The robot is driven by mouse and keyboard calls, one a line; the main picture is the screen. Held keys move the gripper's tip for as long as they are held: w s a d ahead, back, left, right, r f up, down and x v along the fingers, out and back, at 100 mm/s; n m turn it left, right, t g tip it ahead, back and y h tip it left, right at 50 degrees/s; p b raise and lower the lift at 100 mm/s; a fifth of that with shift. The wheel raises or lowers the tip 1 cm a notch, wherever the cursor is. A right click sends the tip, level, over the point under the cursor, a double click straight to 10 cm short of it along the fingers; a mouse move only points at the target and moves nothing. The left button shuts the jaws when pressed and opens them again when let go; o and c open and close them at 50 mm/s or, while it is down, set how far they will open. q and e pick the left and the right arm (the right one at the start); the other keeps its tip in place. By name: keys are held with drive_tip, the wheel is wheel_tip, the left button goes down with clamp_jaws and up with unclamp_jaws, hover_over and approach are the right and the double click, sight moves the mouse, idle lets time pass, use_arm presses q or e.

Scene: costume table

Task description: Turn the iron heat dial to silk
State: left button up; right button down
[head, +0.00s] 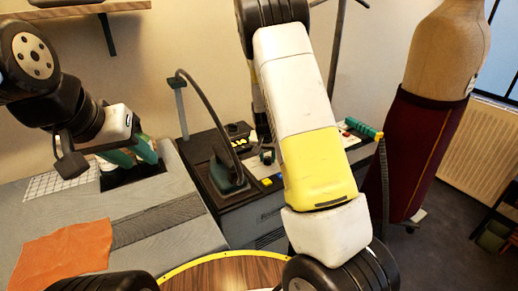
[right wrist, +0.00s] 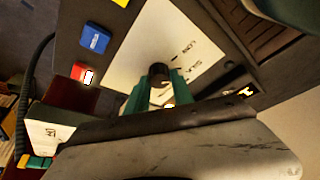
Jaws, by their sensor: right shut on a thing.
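The heat dial is a small dark round knob (right wrist: 158,73) on a white panel (right wrist: 140,45) in the right wrist view. Lettering is printed on the panel to the right of the knob, partly readable as "LON" and what looks like "SILK". My right gripper (right wrist: 160,88) has its green fingers on either side of the knob, shut on it. I cannot make out a pointer on the knob. In the head view my right arm hides most of this gripper. The iron (head: 228,175) stands on the dark station. My left gripper (head: 135,155) hangs over the grey board's far left, its jaw gap unclear.
A grey ironing surface (head: 165,205) carries an orange cloth (head: 62,255). A dress form (head: 425,130) in dark red stands right. In the right wrist view, a blue button (right wrist: 95,38) and a red switch (right wrist: 80,72) sit near the dial. A cable arches over the iron.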

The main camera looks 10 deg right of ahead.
drive_tip(key=c, duration=1.1)
unclamp_jaws()
drive_tip(key=v, duration=0.7)
drive_tip(key=shift+r, duration=0.35)
drive_tip(key=shift+s, duration=0.1)
drive_tip(key=s+a+r+n+y, duration=0.1)
drive_tip(key=s+r, duration=0.5)
drive_tip(key=s, duration=0.4)
drive_tip(key=s+a+r+n+t+y, duration=0.1)
drive_tip(key=s+r+n, duration=0.1)
drive_tip(key=s+r, duration=0.5)
drive_tip(key=s+a+r+n+y, duration=0.1)
drive_tip(key=s+r, duration=0.6)
drive_tip(key=s, duration=0.5)
drive_tip(key=shift+s+a+n+t+y, duration=0.3)
drive_tip(key=shift+s+t+y, duration=0.1)
